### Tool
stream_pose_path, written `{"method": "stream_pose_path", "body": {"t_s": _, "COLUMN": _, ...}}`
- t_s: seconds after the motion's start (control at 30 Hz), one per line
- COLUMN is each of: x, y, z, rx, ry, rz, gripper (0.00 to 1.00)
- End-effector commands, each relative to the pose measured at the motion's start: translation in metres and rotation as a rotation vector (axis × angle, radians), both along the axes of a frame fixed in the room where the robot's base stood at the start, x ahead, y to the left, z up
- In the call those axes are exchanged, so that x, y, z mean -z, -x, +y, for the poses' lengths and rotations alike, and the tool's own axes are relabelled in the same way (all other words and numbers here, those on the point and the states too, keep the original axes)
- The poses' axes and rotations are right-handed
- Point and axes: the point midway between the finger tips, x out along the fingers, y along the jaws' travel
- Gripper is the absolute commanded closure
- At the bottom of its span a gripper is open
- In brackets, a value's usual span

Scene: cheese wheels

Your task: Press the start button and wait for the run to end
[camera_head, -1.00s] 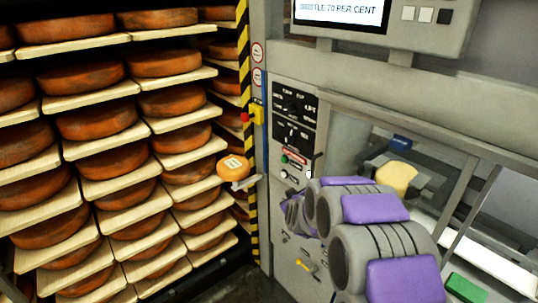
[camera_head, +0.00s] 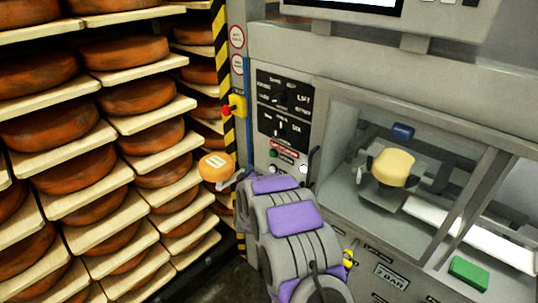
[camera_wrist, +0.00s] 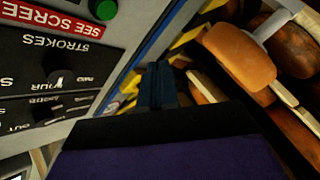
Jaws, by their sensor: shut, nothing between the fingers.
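A small green button (camera_head: 273,153) sits on the machine's grey front, by a red label and below the black dial panel (camera_head: 283,105). In the wrist view the green button (camera_wrist: 103,10) is at the top, beside a red "SEE SCREEN" label (camera_wrist: 55,18). I cannot read a start marking on it. My gripper (camera_wrist: 158,80) is shut and empty, pointing past the panel's edge, apart from the button. In the head view my arm hides most of the gripper.
Racks of cheese wheels (camera_head: 135,97) fill the left. A yellow-and-black striped post (camera_head: 222,70) and a red knob on a yellow box (camera_head: 233,106) stand between racks and machine. A pale cheese (camera_head: 393,167) lies behind the machine's window. A green block (camera_head: 468,272) is at lower right.

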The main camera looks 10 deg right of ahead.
Motion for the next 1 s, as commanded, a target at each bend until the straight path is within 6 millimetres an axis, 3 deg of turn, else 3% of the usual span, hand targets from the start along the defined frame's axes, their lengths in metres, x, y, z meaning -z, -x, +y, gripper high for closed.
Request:
{"method": "stream_pose_path", "body": {"t_s": 0.23, "x": 0.001, "y": -0.004, "z": -0.006, "rx": 0.001, "ry": -0.003, "rz": 0.000, "gripper": 1.00}}
{"method": "stream_pose_path", "body": {"t_s": 0.8, "x": 0.000, "y": -0.044, "z": -0.061, "rx": 0.001, "ry": -0.001, "rz": 0.000, "gripper": 1.00}}
{"method": "stream_pose_path", "body": {"t_s": 1.0, "x": 0.000, "y": -0.050, "z": -0.070, "rx": 0.000, "ry": -0.001, "rz": 0.001, "gripper": 1.00}}
